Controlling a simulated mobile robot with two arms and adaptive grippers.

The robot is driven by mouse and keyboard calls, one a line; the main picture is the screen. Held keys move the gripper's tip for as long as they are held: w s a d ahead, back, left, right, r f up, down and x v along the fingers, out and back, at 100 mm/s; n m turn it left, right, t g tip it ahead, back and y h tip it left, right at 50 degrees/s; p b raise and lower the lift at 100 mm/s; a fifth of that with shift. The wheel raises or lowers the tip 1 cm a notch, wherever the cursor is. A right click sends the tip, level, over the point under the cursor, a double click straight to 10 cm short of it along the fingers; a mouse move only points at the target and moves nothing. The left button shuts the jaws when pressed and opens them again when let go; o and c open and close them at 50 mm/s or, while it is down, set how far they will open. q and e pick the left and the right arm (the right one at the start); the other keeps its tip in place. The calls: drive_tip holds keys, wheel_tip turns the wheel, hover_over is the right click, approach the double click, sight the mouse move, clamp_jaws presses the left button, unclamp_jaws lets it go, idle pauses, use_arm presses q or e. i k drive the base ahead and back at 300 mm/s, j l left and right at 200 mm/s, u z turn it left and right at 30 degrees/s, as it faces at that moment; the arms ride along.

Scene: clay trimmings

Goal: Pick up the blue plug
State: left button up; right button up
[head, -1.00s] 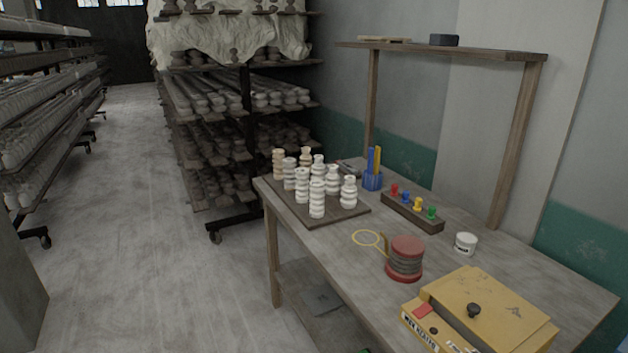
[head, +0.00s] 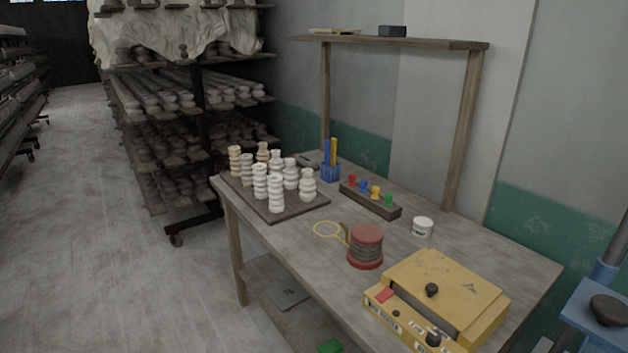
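The blue plug (head: 363,186) stands upright in a dark wooden block (head: 369,201) on the table. It is second from the left in a row, between a red plug (head: 352,180) and a yellow plug (head: 375,191). A green plug (head: 388,201) stands at the right end of the row. Neither of my grippers shows in the head view.
The table (head: 290,240) also holds a board of pale clay pots (head: 276,192), a blue holder (head: 330,172), a red-ended spool (head: 366,246), a white jar (head: 422,227) and a yellow box (head: 445,290). A shelf (head: 390,42) stands over its back edge. Floor at left is clear.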

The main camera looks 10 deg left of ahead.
sight(364, 183)
drive_tip(key=i+j+z, duration=0.1)
drive_tip(key=j, duration=0.35)
drive_tip(key=i+j, duration=0.15)
drive_tip(key=j, duration=0.3)
drive_tip(key=i+j+z, duration=0.15)
drive_tip(key=j, duration=0.3)
drive_tip(key=i+j+z, duration=0.1)
drive_tip(key=j, duration=0.35)
drive_tip(key=i+j+z, duration=0.1)
drive_tip(key=j, duration=0.4)
